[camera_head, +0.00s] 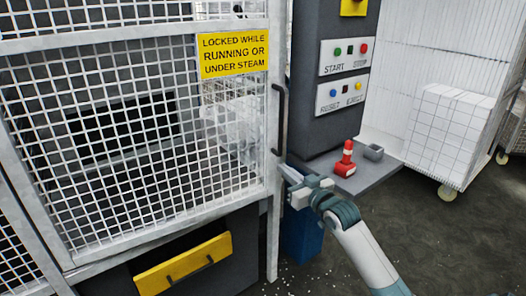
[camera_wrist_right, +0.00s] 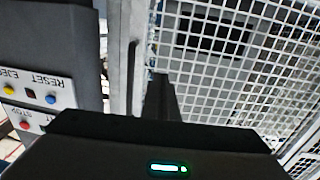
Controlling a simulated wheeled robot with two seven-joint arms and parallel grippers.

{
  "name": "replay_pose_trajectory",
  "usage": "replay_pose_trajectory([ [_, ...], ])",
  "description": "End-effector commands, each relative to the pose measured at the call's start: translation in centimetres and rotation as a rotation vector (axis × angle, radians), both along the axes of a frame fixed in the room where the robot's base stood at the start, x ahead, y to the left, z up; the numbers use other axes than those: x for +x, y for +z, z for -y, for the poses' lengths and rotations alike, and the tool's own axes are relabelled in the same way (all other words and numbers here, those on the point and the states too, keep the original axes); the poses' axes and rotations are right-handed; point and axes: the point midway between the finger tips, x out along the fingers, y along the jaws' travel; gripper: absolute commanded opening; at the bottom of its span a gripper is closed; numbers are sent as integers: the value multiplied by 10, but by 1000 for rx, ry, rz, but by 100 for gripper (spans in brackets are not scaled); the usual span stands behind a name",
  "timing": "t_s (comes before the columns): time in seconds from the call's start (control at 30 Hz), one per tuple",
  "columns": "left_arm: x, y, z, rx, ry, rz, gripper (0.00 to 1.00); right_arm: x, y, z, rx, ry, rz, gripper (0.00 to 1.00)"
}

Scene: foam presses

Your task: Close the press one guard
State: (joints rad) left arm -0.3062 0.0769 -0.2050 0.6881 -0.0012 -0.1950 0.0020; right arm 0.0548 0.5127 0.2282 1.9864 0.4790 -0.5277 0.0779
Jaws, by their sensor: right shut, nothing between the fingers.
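The press guard is a grey-framed wire mesh door (camera_head: 262,120) with a yellow "LOCKED WHILE RUNNING OR UNDER STEAM" sign (camera_head: 234,54). It stands across the press front; I cannot tell if a small gap is left at its right edge. Its dark upright handle (camera_head: 280,118) is on that edge and also shows in the wrist view (camera_wrist_right: 132,78). My right gripper (camera_head: 288,177) is shut and empty, low at the guard's right edge, below the handle. In the wrist view its dark fingers (camera_wrist_right: 159,92) lie close over the frame and mesh; contact is unclear. My left gripper is not in view.
A dark control column (camera_head: 312,120) with START, STOP, RESET and EJECT buttons stands right of the guard. A red bottle-like item (camera_head: 345,160) and a small grey cup (camera_head: 373,152) stand on its ledge. A blue bin (camera_head: 302,238) is below. A white mesh cart (camera_head: 447,130) stands right.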

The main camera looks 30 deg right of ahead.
Motion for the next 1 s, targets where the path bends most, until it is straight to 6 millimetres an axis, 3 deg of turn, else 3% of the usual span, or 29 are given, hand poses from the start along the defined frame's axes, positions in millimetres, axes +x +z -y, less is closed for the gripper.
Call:
replay_pose_trajectory([
  [0.27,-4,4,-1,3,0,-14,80,15,2,1,0,-1,0,0],
  [0.6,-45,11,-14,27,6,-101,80,67,4,2,1,-1,1,0],
  [1.0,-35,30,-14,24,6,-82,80,124,2,3,-1,-1,0,0],
])
